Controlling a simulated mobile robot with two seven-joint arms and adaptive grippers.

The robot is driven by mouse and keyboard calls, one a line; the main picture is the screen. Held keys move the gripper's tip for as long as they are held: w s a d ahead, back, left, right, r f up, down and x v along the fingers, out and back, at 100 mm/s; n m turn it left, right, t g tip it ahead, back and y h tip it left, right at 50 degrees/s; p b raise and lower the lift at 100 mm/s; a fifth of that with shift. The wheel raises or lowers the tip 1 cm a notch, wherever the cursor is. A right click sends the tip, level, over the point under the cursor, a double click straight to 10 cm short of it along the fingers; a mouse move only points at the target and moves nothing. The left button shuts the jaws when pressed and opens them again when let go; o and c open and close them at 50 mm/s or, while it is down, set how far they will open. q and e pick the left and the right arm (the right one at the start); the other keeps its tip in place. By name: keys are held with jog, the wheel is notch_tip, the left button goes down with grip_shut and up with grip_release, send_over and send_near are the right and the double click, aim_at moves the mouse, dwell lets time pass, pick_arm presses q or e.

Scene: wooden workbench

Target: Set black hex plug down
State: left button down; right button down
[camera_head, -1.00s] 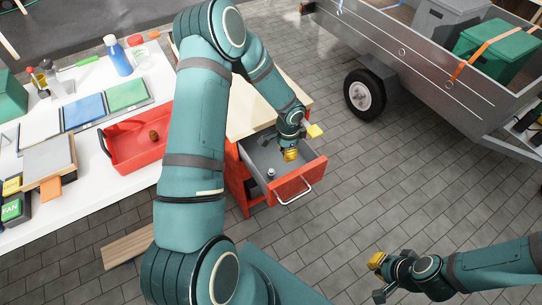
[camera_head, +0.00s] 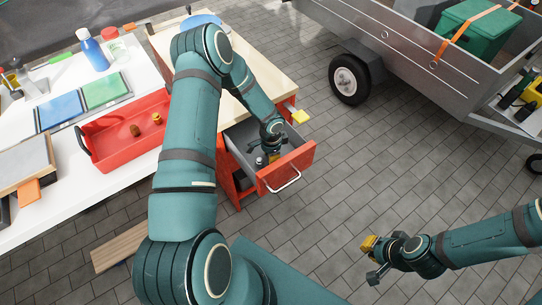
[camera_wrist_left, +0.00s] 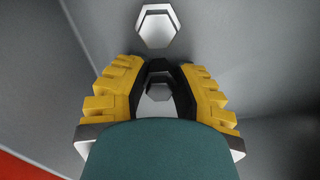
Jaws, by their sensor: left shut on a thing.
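My left gripper (camera_head: 274,156) reaches down into the open grey drawer with the red front (camera_head: 291,168). In the left wrist view its yellow fingers (camera_wrist_left: 158,80) are closed around a dark hex-shaped piece, the black hex plug (camera_wrist_left: 157,65). The fingers hide much of it, and I cannot tell whether it touches the drawer floor. A silver hex piece (camera_wrist_left: 156,25) lies in the drawer just beyond the fingertips; it also shows in the head view (camera_head: 259,161). My right gripper (camera_head: 372,260) is open and empty over the paved floor.
The drawer's cabinet has a wooden top (camera_head: 268,62). A red tray (camera_head: 104,151) with two small pieces stands on the white table to the left. A grey trailer (camera_head: 400,45) stands at the upper right. The drawer walls are close around my left gripper.

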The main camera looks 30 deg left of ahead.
pick_arm(q)
jog(key=shift+f, duration=0.1)
jog(key=c, duration=0.8)
grip_release()
jog(key=shift+r, duration=0.2)
notch_tip(320, 180, up, 12)
jog(key=p, duration=0.3)
